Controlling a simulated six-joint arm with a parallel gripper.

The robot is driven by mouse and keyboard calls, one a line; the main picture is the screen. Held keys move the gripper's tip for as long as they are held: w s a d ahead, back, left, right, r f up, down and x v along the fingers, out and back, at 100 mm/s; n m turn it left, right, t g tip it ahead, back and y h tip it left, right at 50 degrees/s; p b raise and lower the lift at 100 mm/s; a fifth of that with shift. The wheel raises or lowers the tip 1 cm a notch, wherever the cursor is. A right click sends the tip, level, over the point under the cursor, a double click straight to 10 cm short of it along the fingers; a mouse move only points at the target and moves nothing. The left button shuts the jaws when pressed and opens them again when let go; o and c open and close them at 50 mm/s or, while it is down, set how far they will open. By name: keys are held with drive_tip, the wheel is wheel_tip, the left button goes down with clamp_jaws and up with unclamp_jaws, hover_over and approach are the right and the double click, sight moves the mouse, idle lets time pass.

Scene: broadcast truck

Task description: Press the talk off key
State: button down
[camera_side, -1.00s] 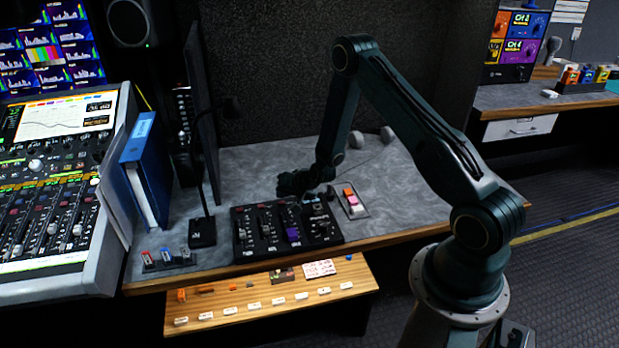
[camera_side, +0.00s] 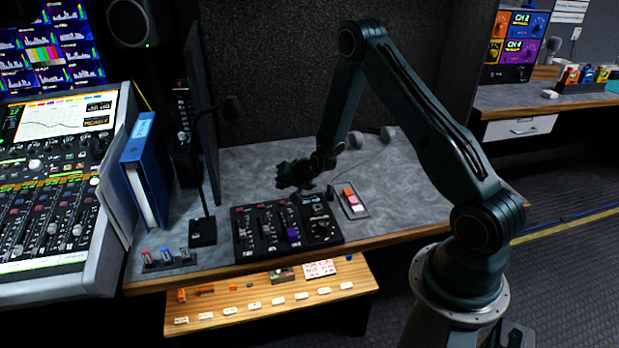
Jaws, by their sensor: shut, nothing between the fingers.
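A black control panel (camera_side: 262,243) with faders, small keys and a purple fader cap lies on the grey desk. Its key labels are too small to read, so I cannot tell which is the talk off key. A gooseneck microphone on a black base (camera_side: 202,232) stands just left of the panel. My gripper (camera_side: 284,178) is above the panel's back edge, apart from it, and looks shut and empty. Its fingertips are dark and hard to make out. The panel's right part, with a knob and small keys, is in clear view.
A small tray with orange, pink and white blocks (camera_side: 354,203) sits right of the panel. A blue binder (camera_side: 140,170) and mixing console (camera_side: 60,200) stand at left. A wooden shelf (camera_side: 240,312) with small labelled pieces is below the desk. The back of the desk is mostly clear.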

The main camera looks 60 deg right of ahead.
drive_tip(key=shift+r, duration=1.4)
drive_tip(key=shift+r, duration=0.1)
drive_tip(key=s+a+r+n+g+y, duration=0.1)
drive_tip(key=s+a+r+n, duration=0.4)
drive_tip(key=r, duration=0.6)
drive_tip(key=s+a+r+n+g, duration=0.1)
drive_tip(key=s+a+r, duration=0.3)
drive_tip(key=a+r, duration=0.5)
drive_tip(key=s+a+r+n, duration=0.1)
drive_tip(key=s+r, duration=0.2)
drive_tip(key=s, duration=0.5)
drive_tip(key=s+a+r+n+g, duration=0.1)
drive_tip(key=s+r+n, duration=0.1)
drive_tip(key=s, duration=0.6)
drive_tip(key=s+a+r+n, duration=0.1)
drive_tip(key=s+a+r, duration=0.1)
drive_tip(key=s+r, duration=0.3)
drive_tip(key=shift+s+n, duration=0.4)
drive_tip(key=shift+s, duration=1.05)
